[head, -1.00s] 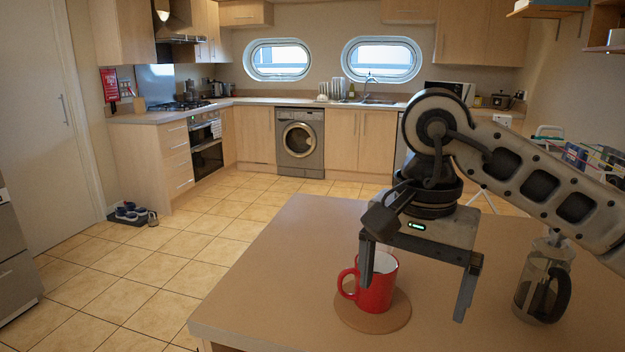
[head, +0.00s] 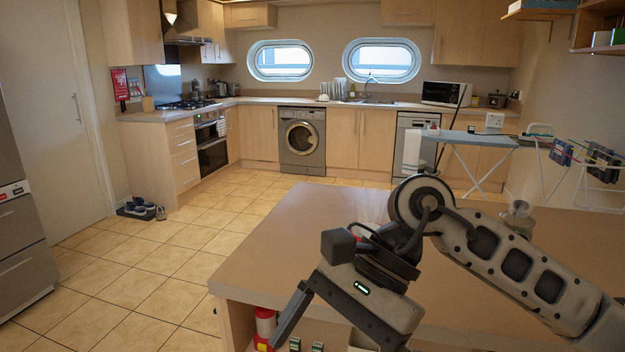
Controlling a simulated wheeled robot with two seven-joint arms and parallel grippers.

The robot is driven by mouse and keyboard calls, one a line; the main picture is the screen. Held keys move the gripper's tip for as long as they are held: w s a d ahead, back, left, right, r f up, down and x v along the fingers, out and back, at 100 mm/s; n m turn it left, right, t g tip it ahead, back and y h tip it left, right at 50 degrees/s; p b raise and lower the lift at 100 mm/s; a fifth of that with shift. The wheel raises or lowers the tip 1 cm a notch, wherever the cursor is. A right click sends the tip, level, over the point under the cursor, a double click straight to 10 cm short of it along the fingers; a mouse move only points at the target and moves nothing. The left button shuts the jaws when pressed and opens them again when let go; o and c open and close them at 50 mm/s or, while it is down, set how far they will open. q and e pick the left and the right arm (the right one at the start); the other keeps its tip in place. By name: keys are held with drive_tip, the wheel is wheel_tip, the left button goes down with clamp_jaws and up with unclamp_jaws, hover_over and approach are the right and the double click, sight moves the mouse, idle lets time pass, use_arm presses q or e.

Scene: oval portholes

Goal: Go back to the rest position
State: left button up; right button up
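My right gripper (head: 345,320) is low in the middle of the head view, tilted, over the near edge of the wooden-topped counter (head: 300,235). Its left finger is spread out at the end of the palm and points down to the left. The other finger is cut off or hidden at the bottom edge. I see nothing held in it. My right arm comes in from the right across the counter. My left gripper is not in view.
The top of the glass coffee press (head: 518,213) shows just behind my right arm. A red and white jar (head: 265,322) and small items stand below the counter's near edge. An ironing board (head: 478,139) and drying rack stand at the right. Tiled floor is open at the left.

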drive_tip(key=s+a+r+m+g+y, duration=0.35)
drive_tip(key=a+m+y, duration=0.3)
drive_tip(key=y, duration=0.25)
drive_tip(key=w+d+f+n+t, duration=0.2)
drive_tip(key=w+d+n+t, duration=0.1)
drive_tip(key=n+t, duration=0.75)
drive_tip(key=w+d+f+n+t, duration=0.35)
drive_tip(key=n+t, duration=0.35)
drive_tip(key=n, duration=0.6)
drive_tip(key=w+d+f+n+t, duration=0.2)
drive_tip(key=w+n+t, duration=0.2)
drive_tip(key=n+t, duration=0.55)
drive_tip(key=s+d+f+m+g+h, duration=0.2)
drive_tip(key=s+d+f+m+h, duration=0.1)
drive_tip(key=f, duration=0.5)
drive_tip(key=s+d+f+m+g+h, duration=0.3)
drive_tip(key=s+d+f+m+h, duration=0.1)
drive_tip(key=f+m, duration=0.3)
drive_tip(key=s+d+f+m+g+h, duration=0.3)
drive_tip(key=s+d+f+m+h, duration=0.1)
drive_tip(key=f, duration=0.6)
drive_tip(key=shift+s+f+m+h, duration=0.4)
drive_tip(key=shift+s+m+h, duration=0.35)
drive_tip(key=shift+m, duration=0.1)
drive_tip(key=shift+g, duration=0.25)
